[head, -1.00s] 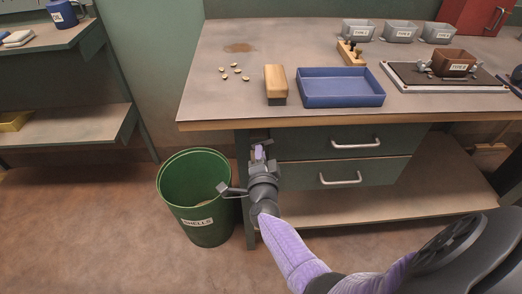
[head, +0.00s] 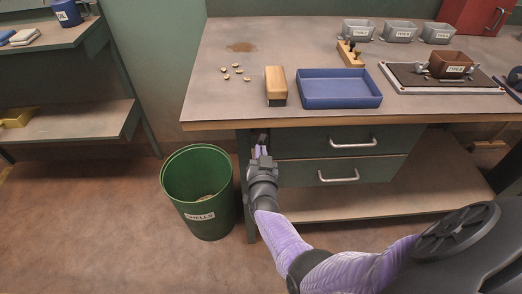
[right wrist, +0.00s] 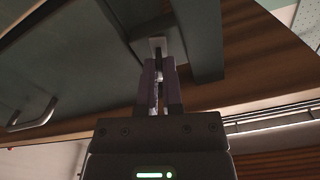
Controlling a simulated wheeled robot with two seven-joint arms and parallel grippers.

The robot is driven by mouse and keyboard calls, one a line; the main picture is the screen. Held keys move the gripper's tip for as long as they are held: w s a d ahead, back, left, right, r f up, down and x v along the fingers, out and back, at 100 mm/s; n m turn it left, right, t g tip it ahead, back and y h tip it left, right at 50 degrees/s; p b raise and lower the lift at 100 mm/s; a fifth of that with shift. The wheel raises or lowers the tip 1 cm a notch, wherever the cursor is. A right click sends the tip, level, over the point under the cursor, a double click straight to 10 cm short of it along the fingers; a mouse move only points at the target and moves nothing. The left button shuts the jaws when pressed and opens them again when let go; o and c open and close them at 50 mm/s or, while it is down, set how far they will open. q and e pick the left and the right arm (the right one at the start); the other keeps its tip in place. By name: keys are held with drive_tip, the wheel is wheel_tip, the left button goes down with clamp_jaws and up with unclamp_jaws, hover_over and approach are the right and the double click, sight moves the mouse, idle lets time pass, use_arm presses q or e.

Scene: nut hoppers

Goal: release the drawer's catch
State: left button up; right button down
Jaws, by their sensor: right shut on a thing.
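The green bench holds an upper drawer (head: 300,142) and a lower drawer (head: 300,176), both with metal bar handles. Both look shut. My right gripper (head: 261,151) is at the bench front, left of the upper drawer and just under the worktop edge. In the right wrist view, my right gripper (right wrist: 159,84) has its fingers closed on a small metal catch (right wrist: 158,77). A pale plate (right wrist: 157,46) shows just beyond the fingertips. The fingers hide most of the catch. My left gripper is not in view.
A green bin (head: 200,225) labelled SHELLS stands left of my right arm. The worktop (head: 220,98) above carries a blue tray (head: 340,103), a wood-topped brush (head: 276,86) and several nuts (head: 234,66). Floor is free in front of the bin.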

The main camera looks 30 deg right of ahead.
drive_tip(key=shift+n, duration=1.3)
drive_tip(key=shift+f, duration=0.1)
drive_tip(key=c, duration=0.8)
unclamp_jaws()
